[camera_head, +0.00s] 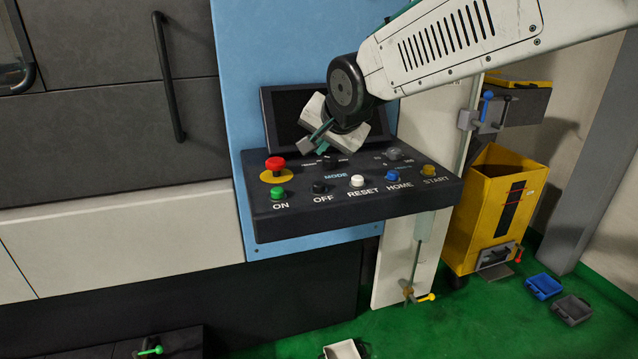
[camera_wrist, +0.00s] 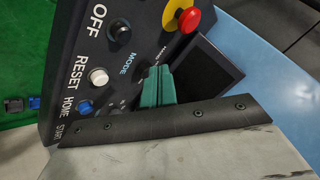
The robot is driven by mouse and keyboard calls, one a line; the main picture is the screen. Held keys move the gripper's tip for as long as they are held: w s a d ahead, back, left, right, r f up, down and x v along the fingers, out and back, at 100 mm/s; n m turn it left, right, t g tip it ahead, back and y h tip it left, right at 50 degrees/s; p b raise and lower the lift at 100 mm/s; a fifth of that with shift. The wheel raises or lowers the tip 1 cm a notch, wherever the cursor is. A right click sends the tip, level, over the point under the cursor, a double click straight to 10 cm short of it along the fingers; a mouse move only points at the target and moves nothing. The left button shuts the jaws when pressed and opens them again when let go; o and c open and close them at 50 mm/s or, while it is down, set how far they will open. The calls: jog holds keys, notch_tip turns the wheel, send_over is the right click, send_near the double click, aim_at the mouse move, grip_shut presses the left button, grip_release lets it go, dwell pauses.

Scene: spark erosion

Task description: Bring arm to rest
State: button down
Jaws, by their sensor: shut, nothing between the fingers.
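My gripper (camera_head: 316,139) is over the back part of the control panel (camera_head: 350,215), in front of the dark screen (camera_head: 283,112). In the wrist view its green fingers (camera_wrist: 156,86) are together, with nothing between them, near the MODE label. My white arm reaches in from the upper right. The panel carries a red emergency button (camera_head: 275,164), a green ON button (camera_head: 277,193), a black OFF button (camera_head: 319,187), a white RESET button (camera_head: 357,181), a blue HOME button (camera_head: 391,176) and a yellow START button (camera_head: 428,170). Whether the fingers touch the panel I cannot tell.
A yellow bin (camera_head: 485,215) stands right of the panel. A blue tray (camera_head: 543,286) and a grey tray (camera_head: 572,309) lie on the green floor, and a white tray (camera_head: 342,349) lies in front. A grey post (camera_head: 590,180) stands at the right.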

dwell(0.5)
jog(key=s+f, duration=0.1)
jog(key=d+f+n+g, duration=0.1)
jog(key=s+f+n, duration=0.1)
jog(key=shift+s+d+f+g+h, duration=0.2)
jog(key=shift+s+d+g+h, duration=0.1)
jog(key=shift+h, duration=0.1)
jog(key=s+d+f+n+g+h, duration=0.1)
jog(key=s+d+f+g, duration=0.1)
jog(key=s+d, duration=0.9)
jog(key=s+d+f+n+g+h, duration=0.1)
jog(key=s+d+f+g, duration=0.1)
jog(key=s+d, duration=1)
jog(key=s+g, duration=0.1)
jog(key=s, duration=0.7)
jog(key=shift+d+n+g+h, duration=0.15)
jog(key=shift+n+g+h, duration=0.15)
jog(key=shift+g, duration=0.1)
jog(key=shift+s, duration=0.1)
